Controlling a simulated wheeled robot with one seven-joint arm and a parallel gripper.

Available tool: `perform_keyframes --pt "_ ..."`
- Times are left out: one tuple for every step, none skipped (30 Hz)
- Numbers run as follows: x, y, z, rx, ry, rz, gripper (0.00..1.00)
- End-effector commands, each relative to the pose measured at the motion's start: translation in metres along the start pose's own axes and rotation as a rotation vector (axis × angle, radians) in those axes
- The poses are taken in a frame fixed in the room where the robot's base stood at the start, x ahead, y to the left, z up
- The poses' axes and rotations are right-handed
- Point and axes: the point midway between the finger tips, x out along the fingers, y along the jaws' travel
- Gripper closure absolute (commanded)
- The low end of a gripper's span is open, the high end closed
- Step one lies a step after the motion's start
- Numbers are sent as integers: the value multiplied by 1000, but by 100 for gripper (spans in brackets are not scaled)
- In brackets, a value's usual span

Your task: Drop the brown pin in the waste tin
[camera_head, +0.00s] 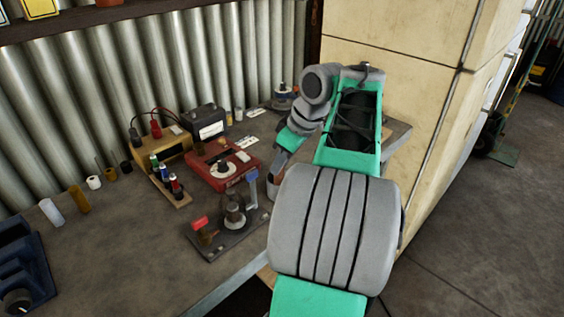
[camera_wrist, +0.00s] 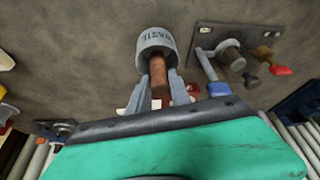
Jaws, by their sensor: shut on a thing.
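The brown pin (camera_wrist: 159,74) is between the two fingers of my gripper (camera_wrist: 160,90) in the wrist view. My gripper is shut on it. The waste tin (camera_wrist: 157,42) is a grey round tin with lettering on its side, just beyond the fingertips. The pin's far end overlaps the tin's dark mouth; I cannot tell how deep it reaches.
A dark board with a round knob, a blue lever and a red part (camera_head: 228,226) stands close to the tin; it also shows in the wrist view (camera_wrist: 205,36). A red device (camera_head: 222,168) and several small cylinders are on the bench (camera_head: 120,245). A corrugated wall closes the back.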

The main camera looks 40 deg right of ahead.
Motion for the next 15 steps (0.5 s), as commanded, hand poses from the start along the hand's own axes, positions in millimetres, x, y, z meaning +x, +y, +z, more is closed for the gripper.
perform_keyframes --pt "2 0 1 -1 1 1 100" --pt "3 0 1 -1 1 1 100" --pt "4 0 2 -1 1 1 100" --pt "5 0 2 -1 1 1 100" --pt "6 0 2 -1 1 1 100" --pt "7 0 3 -1 1 1 100" --pt "8 0 3 -1 1 1 100" --pt "9 0 3 -1 1 1 100" --pt "9 0 4 -1 1 1 100" --pt "9 0 4 -1 1 1 100" --pt "9 0 3 -1 1 1 100" --pt "9 0 4 0 0 0 75" --pt "9 0 4 0 0 0 73" --pt "9 0 4 0 0 0 70" --pt "9 0 4 0 0 -1 67"
